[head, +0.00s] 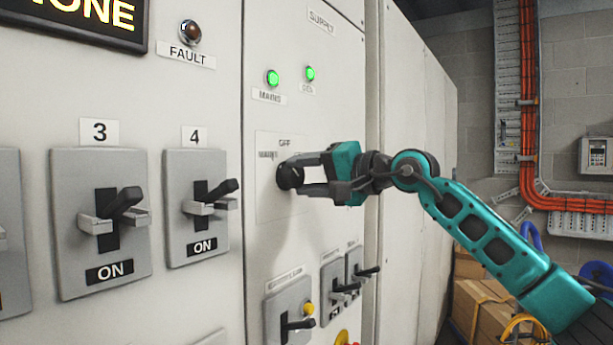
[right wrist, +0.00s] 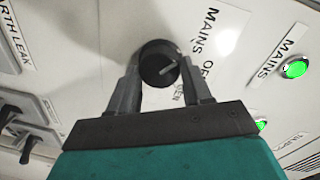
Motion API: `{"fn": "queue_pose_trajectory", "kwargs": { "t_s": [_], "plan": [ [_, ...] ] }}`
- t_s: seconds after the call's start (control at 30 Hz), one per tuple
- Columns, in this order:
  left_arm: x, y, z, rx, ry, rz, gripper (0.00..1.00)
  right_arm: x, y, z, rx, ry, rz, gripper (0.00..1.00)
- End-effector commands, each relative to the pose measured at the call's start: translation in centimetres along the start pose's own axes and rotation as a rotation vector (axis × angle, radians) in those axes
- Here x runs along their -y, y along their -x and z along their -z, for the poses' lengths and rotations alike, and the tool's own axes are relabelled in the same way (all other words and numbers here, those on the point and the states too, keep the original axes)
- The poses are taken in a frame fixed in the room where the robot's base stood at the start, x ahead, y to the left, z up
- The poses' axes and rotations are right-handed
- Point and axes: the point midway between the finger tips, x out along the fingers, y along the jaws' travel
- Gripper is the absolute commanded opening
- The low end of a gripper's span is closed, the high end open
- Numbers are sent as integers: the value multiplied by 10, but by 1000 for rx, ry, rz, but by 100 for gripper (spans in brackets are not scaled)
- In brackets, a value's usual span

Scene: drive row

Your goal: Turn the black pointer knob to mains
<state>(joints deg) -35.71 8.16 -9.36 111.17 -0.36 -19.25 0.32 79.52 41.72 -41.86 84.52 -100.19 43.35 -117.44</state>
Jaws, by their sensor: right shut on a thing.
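The black pointer knob (head: 288,177) sits on a pale plate (head: 266,206) on the cabinet's supply panel. My right gripper (head: 300,174) reaches in from the right and is shut on the knob, a finger on each side. In the right wrist view the round knob (right wrist: 158,62) lies between the fingertips (right wrist: 160,75). Its light pointer line slants toward the right, on the side of the MAINS and OFF lettering (right wrist: 206,50). I cannot tell exactly which mark it meets. GEN is partly hidden by a finger. My left gripper is not in view.
Green mains (head: 273,77) and gen (head: 310,73) lamps are lit above the knob. Lever switches 3 (head: 122,205) and 4 (head: 214,197) stand at left, both showing ON. An earth leak switch (head: 297,322) and smaller levers (head: 345,290) lie below. Boxes (head: 480,305) stand at right.

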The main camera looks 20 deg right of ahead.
Motion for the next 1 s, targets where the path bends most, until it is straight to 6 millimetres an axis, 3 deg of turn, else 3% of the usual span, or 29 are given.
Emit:
{"fn": "queue_pose_trajectory", "kwargs": {
  "t_s": [0.03,0.07,0.3,0.67,0.77,1.0],
  "plan": [
    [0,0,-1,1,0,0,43,-1,0,0,0,3,-2,19],
    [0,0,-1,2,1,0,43,-1,0,0,0,3,-2,50],
    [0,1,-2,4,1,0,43,0,0,0,0,1,-2,73],
    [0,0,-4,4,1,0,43,-1,7,0,-1,0,-1,74],
    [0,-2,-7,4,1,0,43,-2,21,0,-3,1,-1,74],
    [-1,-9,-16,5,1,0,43,-3,75,0,-4,2,-3,74]
  ]
}}
